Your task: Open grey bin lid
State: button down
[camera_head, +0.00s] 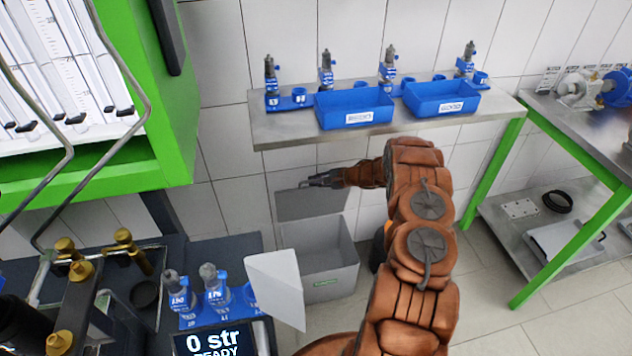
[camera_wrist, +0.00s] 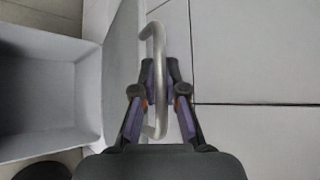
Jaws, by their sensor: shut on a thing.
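The grey bin (camera_head: 335,278) stands on the floor below the wall shelf, its inside showing from above. Its grey lid (camera_head: 310,205) is raised to a steep angle at the bin's back. In the wrist view the open bin (camera_wrist: 35,95) is at left and the lid (camera_wrist: 122,60) shows nearly edge-on beside it. My gripper (camera_head: 312,181) is at the lid's upper edge. In the wrist view my gripper (camera_wrist: 158,88) is shut on the lid's curved metal handle (camera_wrist: 152,35). The handle is too small to make out in the head view.
A pale tilted panel (camera_head: 277,285) partly covers the bin's left side. A metal shelf (camera_head: 290,130) with blue bins (camera_head: 355,108) is above. A dark bench (camera_head: 240,250) with a display is at left, a green-legged table (camera_head: 560,125) at right. Tiled floor is free at lower right.

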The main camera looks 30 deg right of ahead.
jog(key=c, duration=1.2)
grip_release()
jog(key=v, duration=1.2)
